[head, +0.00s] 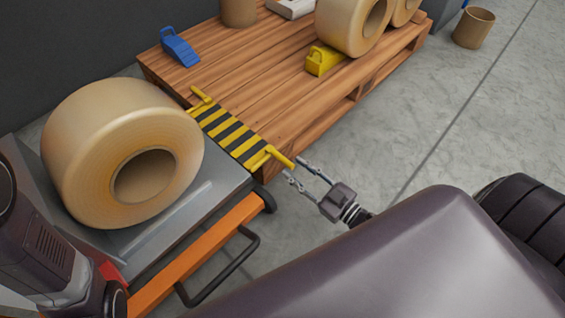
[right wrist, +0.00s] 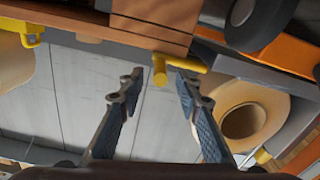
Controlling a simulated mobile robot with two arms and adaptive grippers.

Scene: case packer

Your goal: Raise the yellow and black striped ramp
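The yellow and black striped ramp (head: 231,133) lies low between the wooden pallet and the grey-topped cart in the head view. It has a yellow handle (head: 279,157) at its near right side and another at its far left side. My right gripper (head: 296,169) is open and empty, its fingertips just right of the near handle. In the right wrist view the yellow handle (right wrist: 180,62) shows just beyond and between the open fingertips (right wrist: 161,80); I see no grip on it. Part of my left arm shows at the lower left, but its gripper is out of view.
A large tape roll (head: 78,130) rests on the cart with an orange edge (head: 190,258). The wooden pallet (head: 250,60) bears more rolls, a blue wedge (head: 180,48) and a yellow wedge (head: 323,61). The floor right of the pallet is clear, with a brown bin (head: 473,29) farther back.

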